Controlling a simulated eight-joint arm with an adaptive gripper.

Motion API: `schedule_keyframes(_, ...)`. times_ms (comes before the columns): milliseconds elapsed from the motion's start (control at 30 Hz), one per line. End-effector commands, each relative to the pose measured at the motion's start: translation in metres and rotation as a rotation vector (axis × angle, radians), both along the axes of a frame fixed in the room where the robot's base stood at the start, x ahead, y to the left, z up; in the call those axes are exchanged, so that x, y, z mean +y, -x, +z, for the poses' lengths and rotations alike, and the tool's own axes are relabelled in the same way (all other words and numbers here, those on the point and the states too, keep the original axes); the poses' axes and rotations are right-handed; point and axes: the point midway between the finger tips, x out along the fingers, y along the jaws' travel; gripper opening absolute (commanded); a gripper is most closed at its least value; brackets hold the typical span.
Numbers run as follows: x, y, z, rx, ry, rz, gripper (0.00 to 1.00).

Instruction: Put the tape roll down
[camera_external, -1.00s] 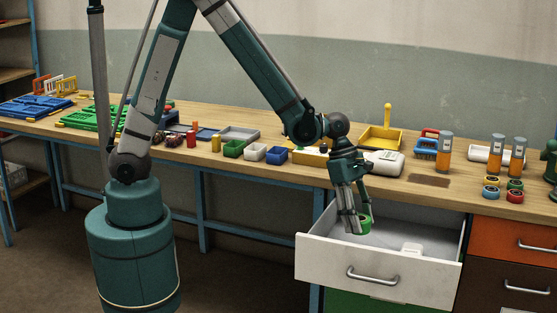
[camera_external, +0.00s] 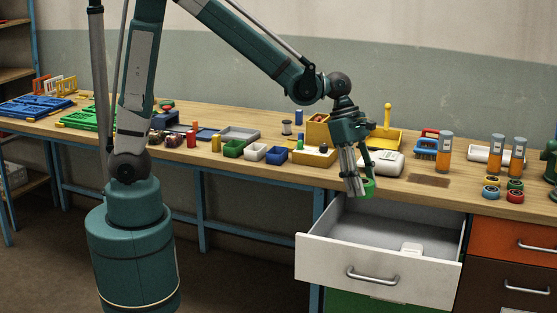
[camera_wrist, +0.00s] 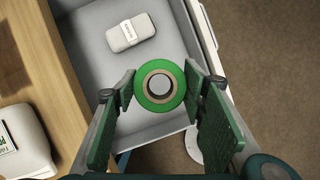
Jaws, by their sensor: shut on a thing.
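The green tape roll (camera_external: 369,188) is held at the tips of my gripper (camera_external: 360,190), above the open drawer near its back left part. In the wrist view the tape roll (camera_wrist: 160,82) is a green ring with a tan core, between the two fingers of my gripper (camera_wrist: 160,88). My gripper is shut on it. The white drawer (camera_external: 340,262) is pulled out below, and its grey floor also shows in the wrist view (camera_wrist: 90,50). Part of the drawer's inside is hidden behind its front panel.
A small white labelled block (camera_external: 411,248) lies in the drawer, also seen in the wrist view (camera_wrist: 130,33).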

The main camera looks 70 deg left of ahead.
Motion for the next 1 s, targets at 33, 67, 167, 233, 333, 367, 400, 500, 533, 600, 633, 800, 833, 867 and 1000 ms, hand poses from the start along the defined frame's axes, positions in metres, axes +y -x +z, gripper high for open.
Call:
schedule_keyframes(33,0.000,0.000,0.014,0.000,0.000,0.000,0.29)
schedule_keyframes(67,0.000,0.001,0.022,0.000,0.000,0.000,0.29)
schedule_keyframes(167,0.000,0.000,0.044,0.000,0.000,0.000,0.29)
schedule_keyframes(233,0.000,0.000,0.057,0.000,0.000,0.000,0.29)
schedule_keyframes(333,0.000,0.000,0.073,0.000,0.000,0.000,0.29)
schedule_keyframes(367,0.000,0.000,0.078,0.000,0.000,0.000,0.29)
schedule_keyframes(400,0.000,0.000,0.083,0.000,0.000,0.000,0.29)
schedule_keyframes(500,0.000,0.000,0.096,0.000,0.000,0.000,0.29)
schedule_keyframes(533,0.000,0.000,0.101,0.000,0.000,0.000,0.29)
schedule_keyframes(600,0.002,-0.001,0.108,0.000,0.000,0.002,0.29)
schedule_keyframes(633,0.007,-0.004,0.107,-0.001,0.000,0.009,0.29)
schedule_keyframes(800,0.027,-0.018,0.108,0.000,0.000,0.037,0.29)
schedule_keyframes(833,0.032,-0.021,0.108,0.000,0.000,0.042,0.29)
schedule_keyframes(867,0.036,-0.023,0.109,0.001,-0.001,0.048,0.29)
schedule_keyframes(1000,0.060,-0.037,0.110,0.000,-0.001,0.077,0.29)
